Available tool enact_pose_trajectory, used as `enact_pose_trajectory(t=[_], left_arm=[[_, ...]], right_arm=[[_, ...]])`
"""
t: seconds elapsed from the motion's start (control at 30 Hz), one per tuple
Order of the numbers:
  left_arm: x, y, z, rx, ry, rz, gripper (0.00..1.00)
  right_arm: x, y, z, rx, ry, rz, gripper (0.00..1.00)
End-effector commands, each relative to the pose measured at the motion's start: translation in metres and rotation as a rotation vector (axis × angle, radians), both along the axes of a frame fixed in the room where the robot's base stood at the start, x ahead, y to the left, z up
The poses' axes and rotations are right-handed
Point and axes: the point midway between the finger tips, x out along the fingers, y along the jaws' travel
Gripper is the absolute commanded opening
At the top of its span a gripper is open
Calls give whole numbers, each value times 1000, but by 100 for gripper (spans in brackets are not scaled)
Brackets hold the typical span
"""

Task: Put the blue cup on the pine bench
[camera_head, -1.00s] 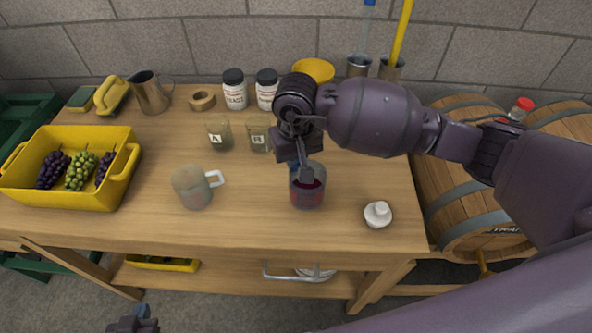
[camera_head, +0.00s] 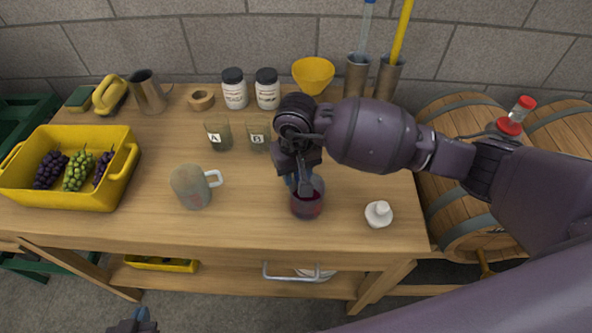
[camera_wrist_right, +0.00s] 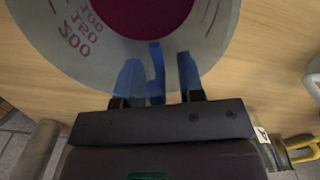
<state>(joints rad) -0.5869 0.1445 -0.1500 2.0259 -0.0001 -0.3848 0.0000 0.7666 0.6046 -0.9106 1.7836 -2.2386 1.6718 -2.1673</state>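A clear cup with red liquid (camera_head: 308,205) appears upright on the pine bench (camera_head: 250,222), toward the front right. Its narrow blue handle (camera_wrist_right: 157,75) and scale marks show in the right wrist view; this is the only cup with blue on it. My right gripper (camera_head: 301,188) is at its handle side; in the right wrist view its two blue fingers (camera_wrist_right: 160,80) stand on either side of the handle with gaps, so it looks open. My left gripper (camera_head: 138,322) is at the bottom edge, mostly cut off.
A grey cup with a white handle (camera_head: 192,188) stands to the left, and a white stopper (camera_head: 378,214) lies to the right. Glasses A (camera_head: 218,137) and B (camera_head: 258,139) stand behind. A yellow crate of grapes (camera_head: 70,195) is far left. Barrels (camera_head: 455,165) stand right of the bench.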

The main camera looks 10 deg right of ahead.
Motion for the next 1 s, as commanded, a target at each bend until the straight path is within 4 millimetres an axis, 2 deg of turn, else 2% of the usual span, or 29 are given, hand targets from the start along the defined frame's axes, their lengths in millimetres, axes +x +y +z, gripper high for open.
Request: enact_pose_trajectory(t=[0.23, 0.37, 0.8, 1.0], left_arm=[[1, 0, 3, 0, -4, 0, 0], [2, 0, 4, 0, -6, -1, 0], [0, 1, 4, 0, -2, 1, 0], [-1, 1, 3, 1, 0, 2, 0]], right_arm=[[0, 0, 2, 0, 0, 0, 36], [1, 0, 13, -1, -4, 1, 36], [1, 0, 93, -2, -4, 1, 36], [1, 0, 116, 0, -1, 1, 36]])
